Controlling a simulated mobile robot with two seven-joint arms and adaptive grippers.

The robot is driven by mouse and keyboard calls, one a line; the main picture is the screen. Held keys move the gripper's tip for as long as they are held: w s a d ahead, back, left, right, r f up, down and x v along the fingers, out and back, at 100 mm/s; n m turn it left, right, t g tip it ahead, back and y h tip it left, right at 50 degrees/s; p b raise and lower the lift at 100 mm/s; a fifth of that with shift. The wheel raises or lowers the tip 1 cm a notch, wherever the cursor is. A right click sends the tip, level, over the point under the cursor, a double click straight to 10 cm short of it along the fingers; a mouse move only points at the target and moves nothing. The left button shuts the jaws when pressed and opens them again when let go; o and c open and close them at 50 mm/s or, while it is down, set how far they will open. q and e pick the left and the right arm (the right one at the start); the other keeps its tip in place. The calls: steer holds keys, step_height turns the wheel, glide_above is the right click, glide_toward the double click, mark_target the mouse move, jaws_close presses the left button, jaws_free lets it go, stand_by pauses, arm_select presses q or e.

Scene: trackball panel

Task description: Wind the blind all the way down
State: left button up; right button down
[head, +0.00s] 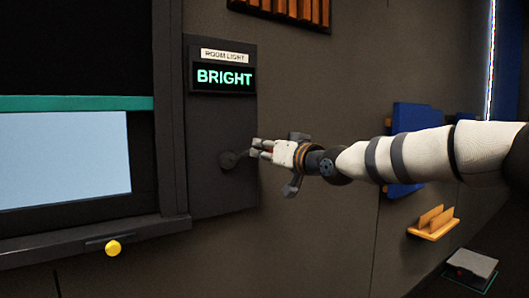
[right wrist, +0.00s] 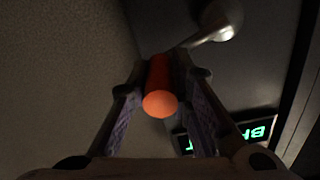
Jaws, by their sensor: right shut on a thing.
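The blind (head: 75,50) is a dark sheet over the upper window, with a teal bar (head: 75,103) along its bottom edge. Pale blue window (head: 65,155) shows below the bar. A dark panel right of the window carries the crank, whose round hub (head: 228,160) also shows in the right wrist view (right wrist: 222,20). My right gripper (head: 258,149) is shut on the orange crank handle (right wrist: 160,100), right of the hub; the fingers mostly hide the handle in the head view. A display (head: 224,77) above reads BRIGHT. My left gripper is out of view.
A yellow knob (head: 112,248) sits below the window sill (head: 100,242). To the right are a blue panel (head: 415,118), a yellow holder (head: 433,228) and a grey box (head: 472,264). Orange slats (head: 290,10) hang above. The wall around the crank is clear.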

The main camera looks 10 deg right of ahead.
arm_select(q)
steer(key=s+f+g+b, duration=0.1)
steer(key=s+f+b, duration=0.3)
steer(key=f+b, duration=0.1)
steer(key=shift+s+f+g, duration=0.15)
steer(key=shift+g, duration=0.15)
arm_select(e)
steer(key=s+a+f+m, duration=0.1)
steer(key=a+f+m, duration=0.2)
steer(key=m, duration=0.8)
steer(key=s+a+f+m, duration=0.1)
steer(key=a+f+m, duration=0.2)
steer(key=f+m, duration=0.4)
steer(key=shift+s+a+f+m, duration=0.15)
steer(key=shift+s+a+m, duration=0.2)
steer(key=shift+m, duration=1.55)
steer(key=c, duration=1.4)
jaws_free()
steer(key=shift+c, duration=0.2)
